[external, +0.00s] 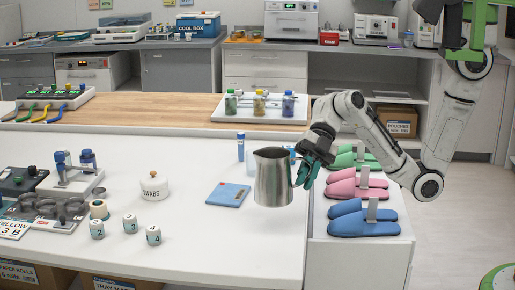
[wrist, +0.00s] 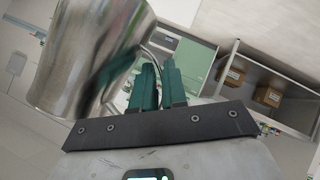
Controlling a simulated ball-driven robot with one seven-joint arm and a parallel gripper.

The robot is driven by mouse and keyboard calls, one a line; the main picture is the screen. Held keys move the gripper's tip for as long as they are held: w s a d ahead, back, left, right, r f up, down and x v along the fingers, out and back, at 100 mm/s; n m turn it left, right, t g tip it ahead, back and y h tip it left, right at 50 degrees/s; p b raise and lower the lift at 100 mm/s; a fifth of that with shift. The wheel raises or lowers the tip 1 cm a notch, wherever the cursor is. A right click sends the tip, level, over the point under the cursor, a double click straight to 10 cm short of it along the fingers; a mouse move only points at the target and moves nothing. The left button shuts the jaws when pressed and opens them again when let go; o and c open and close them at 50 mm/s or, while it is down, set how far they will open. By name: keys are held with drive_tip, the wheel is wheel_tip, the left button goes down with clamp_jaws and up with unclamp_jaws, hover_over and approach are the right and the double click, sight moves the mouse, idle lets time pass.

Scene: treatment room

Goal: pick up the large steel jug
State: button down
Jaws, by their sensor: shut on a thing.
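The large steel jug (external: 273,178) is upright near the right end of the white table. It looks held a little above the surface, though the exact gap is hard to judge. My gripper (external: 304,172) comes from the right and is shut on the jug's handle. In the wrist view the jug's shiny body (wrist: 85,60) fills the upper left, and the green fingers of my gripper (wrist: 160,88) close around the thin handle.
A blue flat pack (external: 228,195) lies left of the jug. A swabs jar (external: 154,186) and numbered cups (external: 130,224) stand farther left. Blue-capped tubes (external: 241,147) stand behind the jug. Pink slippers (external: 357,185) and blue slippers (external: 363,218) lie on the right ledge.

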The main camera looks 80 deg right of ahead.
drive_tip(key=shift+s+d+r, duration=0.15)
drive_tip(key=shift+s+r, duration=0.25)
drive_tip(key=shift+s, duration=0.4)
drive_tip(key=shift+s+d+r, duration=0.2)
drive_tip(key=shift+s+r, duration=0.15)
drive_tip(key=shift+s, duration=0.45)
drive_tip(key=shift+s+d+r, duration=0.15)
drive_tip(key=shift+s+r, duration=0.25)
drive_tip(key=shift+s, duration=0.4)
